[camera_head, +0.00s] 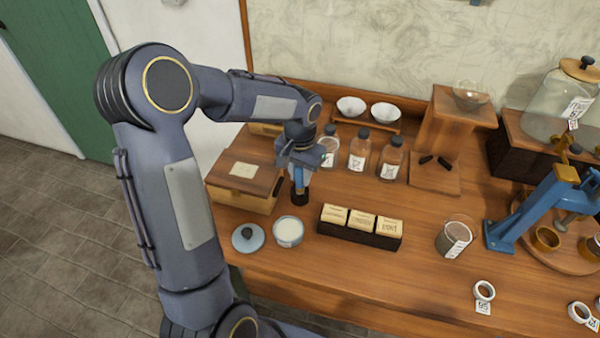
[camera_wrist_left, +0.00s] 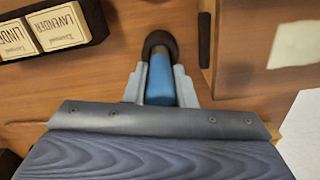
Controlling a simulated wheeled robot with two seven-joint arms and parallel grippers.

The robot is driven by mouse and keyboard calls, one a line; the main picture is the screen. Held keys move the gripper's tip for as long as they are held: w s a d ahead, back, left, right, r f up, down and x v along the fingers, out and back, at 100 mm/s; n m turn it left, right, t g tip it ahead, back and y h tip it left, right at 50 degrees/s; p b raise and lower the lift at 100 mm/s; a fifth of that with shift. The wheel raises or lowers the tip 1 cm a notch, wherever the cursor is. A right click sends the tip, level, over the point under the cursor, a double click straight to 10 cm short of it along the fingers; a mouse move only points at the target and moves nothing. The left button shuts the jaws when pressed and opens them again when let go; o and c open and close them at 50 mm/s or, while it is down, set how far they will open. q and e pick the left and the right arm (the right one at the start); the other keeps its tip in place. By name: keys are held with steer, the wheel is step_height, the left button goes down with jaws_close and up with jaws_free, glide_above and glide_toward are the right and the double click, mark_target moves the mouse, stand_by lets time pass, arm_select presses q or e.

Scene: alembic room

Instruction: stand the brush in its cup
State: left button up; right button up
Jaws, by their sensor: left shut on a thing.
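The blue brush (camera_wrist_left: 160,88) is between the fingers of my left gripper (camera_wrist_left: 160,90), which is shut on it. In the head view the brush (camera_head: 299,178) hangs roughly upright below my left gripper (camera_head: 300,165). A small dark cup (camera_head: 300,197) stands on the table at the brush's lower end. The cup's dark round rim shows in the left wrist view (camera_wrist_left: 160,38), just beyond the fingertips. The brush's lower end overlaps the cup there, and its bristles are hidden. I cannot tell how deep it sits. My right gripper is not in view.
A wooden box (camera_head: 243,196) stands close left of the cup. A dark rack of labelled blocks (camera_head: 358,240) is to the right. A white-filled jar (camera_head: 288,232) and a lid (camera_head: 248,238) lie in front. Several bottles (camera_head: 360,150) stand behind.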

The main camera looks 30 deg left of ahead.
arm_select(q)
steer(key=o, duration=1.1)
steer(key=shift+c, duration=0.2)
steer(key=shift+o, duration=0.3)
steer(key=o, duration=0.4)
steer(key=shift+r, duration=0.1)
steer(key=shift+r+p, duration=3.1)
steer(key=shift+r, duration=0.85)
